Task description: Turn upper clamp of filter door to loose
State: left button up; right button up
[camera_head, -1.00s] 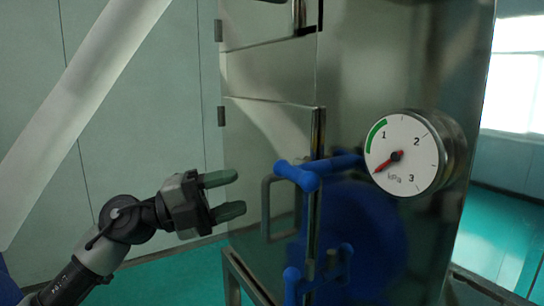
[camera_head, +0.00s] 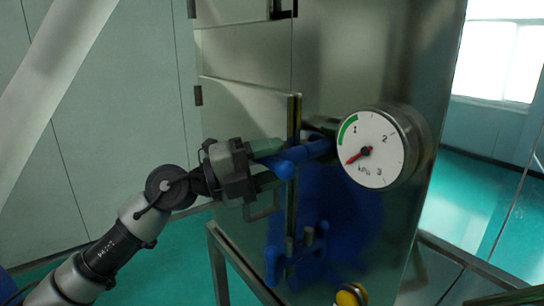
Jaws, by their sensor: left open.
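The upper clamp (camera_head: 312,150) of the filter door is a blue T-shaped handle at the right edge of the steel door (camera_head: 240,110). Its bar reaches left from the cabinet to a knobbed end. My left gripper (camera_head: 276,164) is at that end, with its fingers open. One greenish finger is above the clamp's end and the other is below it. I cannot tell whether they touch it. The lower blue clamp (camera_head: 275,265) is further down the same door edge. My right gripper is not in view.
A round pressure gauge (camera_head: 371,149) sticks out of the cabinet just right of the upper clamp. The door's grey pull handle (camera_head: 263,213) is just below my gripper. A yellow round part (camera_head: 350,296) shows at the bottom. Free floor lies left of the cabinet.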

pick_arm(q)
jog(key=c, duration=0.9)
